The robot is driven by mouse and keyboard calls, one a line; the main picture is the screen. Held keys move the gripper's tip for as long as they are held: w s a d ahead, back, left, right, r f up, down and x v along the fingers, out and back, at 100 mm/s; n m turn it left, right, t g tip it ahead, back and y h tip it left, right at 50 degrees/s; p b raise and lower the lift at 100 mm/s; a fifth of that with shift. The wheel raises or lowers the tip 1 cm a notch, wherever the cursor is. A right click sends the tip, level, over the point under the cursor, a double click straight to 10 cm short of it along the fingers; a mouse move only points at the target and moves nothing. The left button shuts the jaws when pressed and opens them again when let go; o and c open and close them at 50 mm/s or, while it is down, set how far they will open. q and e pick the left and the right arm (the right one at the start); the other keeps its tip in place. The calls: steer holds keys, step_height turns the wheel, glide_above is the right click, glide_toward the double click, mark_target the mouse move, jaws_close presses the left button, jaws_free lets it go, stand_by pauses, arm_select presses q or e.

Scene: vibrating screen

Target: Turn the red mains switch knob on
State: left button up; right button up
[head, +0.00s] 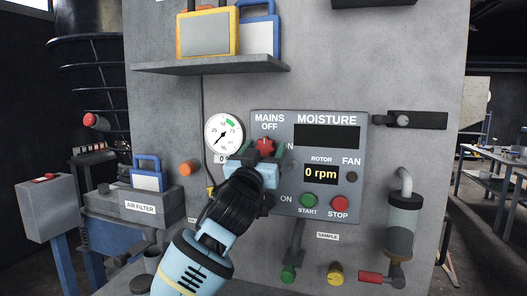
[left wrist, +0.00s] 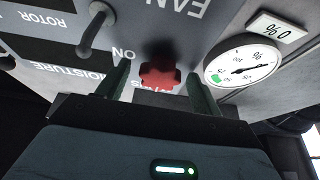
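The red mains knob (head: 265,146) is a lobed knob on the grey control panel (head: 348,196), below the "MAINS OFF" label. "ON" is printed to its right, partly covered by a finger in the head view. My left gripper (head: 264,154) is at the knob, its two dark green fingers open on either side. In the left wrist view the knob (left wrist: 160,75) sits between the fingertips (left wrist: 160,88), with a visible gap to each finger. I cannot tell exactly which way the knob points. My right gripper is not in view.
A round gauge (head: 224,135) is just left of the knob. A display (head: 321,174) reads "0 rpm". The green start button (head: 308,201) and red stop button (head: 339,206) are below. A shelf (head: 210,66) with cases juts out above. A glass cylinder unit (head: 403,222) is at right.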

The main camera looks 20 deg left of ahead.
arm_select(q)
steer(key=c, duration=0.9)
steer(key=shift+m, duration=0.5)
steer(key=m+h, duration=0.1)
steer(key=m, duration=0.1)
steer(key=m+h, duration=0.2)
steer(key=m, duration=0.1)
steer(key=shift+a+m+g, duration=0.2)
steer(key=shift+m+g, duration=0.1)
steer(key=m+h, duration=0.1)
steer(key=m, duration=0.2)
steer(key=m+g+h, duration=0.1)
steer(key=m, duration=0.2)
steer(key=shift+a+r+g+h, duration=0.1)
steer(key=shift+r+g+h, duration=0.05)
steer(key=shift+g+h, duration=0.2)
steer(key=m, duration=0.2)
steer(key=m+g+h, duration=0.1)
steer(key=m, duration=0.1)
steer(key=shift+a+r+g, duration=0.1)
steer(key=shift+g, duration=0.15)
steer(key=m+g, duration=0.2)
steer(key=m, duration=0.3)
steer(key=shift+m, duration=0.4)
